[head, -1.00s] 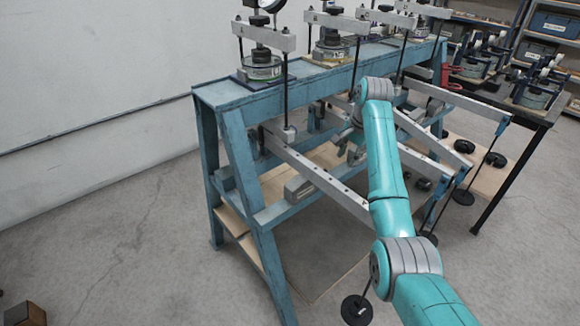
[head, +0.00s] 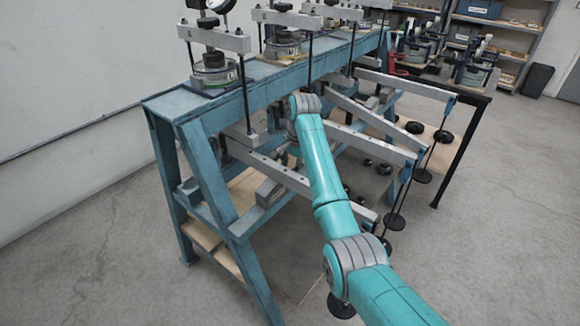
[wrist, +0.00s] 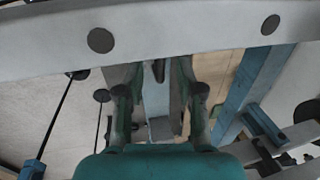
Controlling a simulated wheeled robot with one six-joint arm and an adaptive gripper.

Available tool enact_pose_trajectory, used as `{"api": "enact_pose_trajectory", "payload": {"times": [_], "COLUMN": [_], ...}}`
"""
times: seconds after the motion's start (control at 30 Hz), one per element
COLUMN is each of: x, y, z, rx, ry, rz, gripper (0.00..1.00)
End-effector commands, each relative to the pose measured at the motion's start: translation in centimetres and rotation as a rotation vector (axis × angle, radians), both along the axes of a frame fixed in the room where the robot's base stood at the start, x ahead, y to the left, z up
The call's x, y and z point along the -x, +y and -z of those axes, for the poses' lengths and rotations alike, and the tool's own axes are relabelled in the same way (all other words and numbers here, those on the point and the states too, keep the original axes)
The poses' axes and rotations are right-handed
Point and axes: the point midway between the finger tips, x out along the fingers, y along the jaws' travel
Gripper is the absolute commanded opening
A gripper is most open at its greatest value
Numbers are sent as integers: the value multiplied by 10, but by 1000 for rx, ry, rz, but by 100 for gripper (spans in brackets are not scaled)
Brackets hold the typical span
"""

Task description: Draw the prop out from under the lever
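The nearest lever (head: 312,188) is a pale grey bar sloping down to the right from the blue frame. A grey block (head: 268,192) is beneath it by the lower rail; it looks like the prop, though I cannot be sure. My gripper (head: 291,145) is beside the upper part of this lever, mostly hidden behind my wrist. In the wrist view a pale bar with dark round holes (wrist: 190,32) crosses the top, in front of my gripper (wrist: 160,75). Its two fingers stand apart. A bluish strip and a small grey block (wrist: 160,128) show between them; I see no clear contact.
The blue frame (head: 165,108) carries dial gauges and round cells on top. Other levers (head: 370,130) slope out to the right, with black hanging weights (head: 395,222). A rear bench and shelves (head: 500,40) stand behind.

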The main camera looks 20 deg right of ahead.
Motion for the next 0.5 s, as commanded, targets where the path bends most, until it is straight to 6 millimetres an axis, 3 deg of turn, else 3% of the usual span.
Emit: {"api": "enact_pose_trajectory", "payload": {"times": [0.43,0.47,0.5], "x": [2,2,2], "y": [3,3,3], "z": [12,12,12], "rx": [0,0,0], "ry": [-1,-1,-1], "rz": [1,1,1], "gripper": [37,35,25]}}
